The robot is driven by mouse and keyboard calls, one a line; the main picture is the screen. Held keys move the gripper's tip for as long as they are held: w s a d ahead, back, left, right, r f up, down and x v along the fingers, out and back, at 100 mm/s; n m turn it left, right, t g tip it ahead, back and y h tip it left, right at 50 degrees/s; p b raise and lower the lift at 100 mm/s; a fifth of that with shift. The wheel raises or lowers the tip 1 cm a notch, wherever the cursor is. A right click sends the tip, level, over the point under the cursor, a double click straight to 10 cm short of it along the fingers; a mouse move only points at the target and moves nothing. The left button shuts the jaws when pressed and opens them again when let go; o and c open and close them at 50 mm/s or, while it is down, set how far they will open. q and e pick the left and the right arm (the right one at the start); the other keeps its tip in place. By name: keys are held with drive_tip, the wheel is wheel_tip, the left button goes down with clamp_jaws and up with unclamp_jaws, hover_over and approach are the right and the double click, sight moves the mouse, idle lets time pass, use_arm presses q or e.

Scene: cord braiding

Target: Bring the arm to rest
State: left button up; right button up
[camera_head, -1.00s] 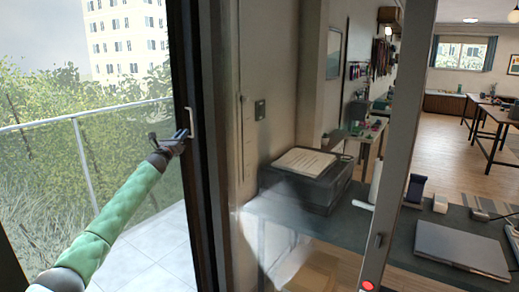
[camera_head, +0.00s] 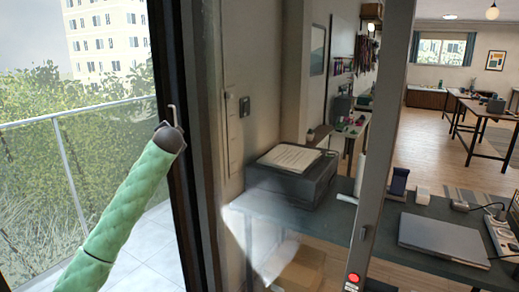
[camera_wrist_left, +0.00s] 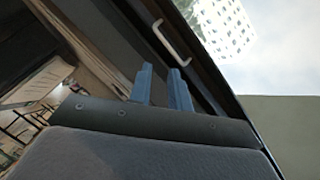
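My left arm, in a green padded sleeve, reaches up from the bottom left in the head view. Its dark wrist end is near the pale door handle (camera_head: 173,113) on the dark door frame (camera_head: 200,200). In the head view the wrist hides the fingers. In the left wrist view my left gripper (camera_wrist_left: 161,70) shows two blue fingers, apart, with nothing between them. The door handle also shows there (camera_wrist_left: 171,42), beyond the fingertips and apart from them. My right gripper is in neither view.
A balcony railing (camera_head: 60,118) and bushes lie left of the frame. Right of it a desk (camera_head: 335,222) carries a black printer (camera_head: 298,182), a closed laptop (camera_head: 443,240) and a power strip (camera_head: 502,234). A light upright post (camera_head: 385,130) stands before the desk.

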use_arm(q)
drive_tip(key=s+d+f+n+g+h, duration=0.15)
drive_tip(key=s+d+f, duration=0.35)
drive_tip(key=s+f, duration=0.6)
drive_tip(key=s+d+f+n+g+h, duration=0.1)
drive_tip(key=s+d+f+n+g, duration=0.3)
drive_tip(key=s+f, duration=0.75)
drive_tip(key=s+d+f+g+h, duration=0.1)
drive_tip(key=s+d+f+g, duration=0.1)
drive_tip(key=s+f, duration=0.8)
drive_tip(key=s+d+f+g, duration=0.2)
drive_tip(key=s+f, duration=0.8)
drive_tip(key=s, duration=1.1)
drive_tip(key=s+d+f+g+h, duration=0.1)
drive_tip(key=s+f+g, duration=0.3)
drive_tip(key=s+f, duration=0.6)
drive_tip(key=s, duration=0.6)
drive_tip(key=shift+s+d+h, duration=0.35)
drive_tip(key=shift+d, duration=0.05)
drive_tip(key=shift+n, duration=0.25)
drive_tip(key=shift+f, duration=0.1)
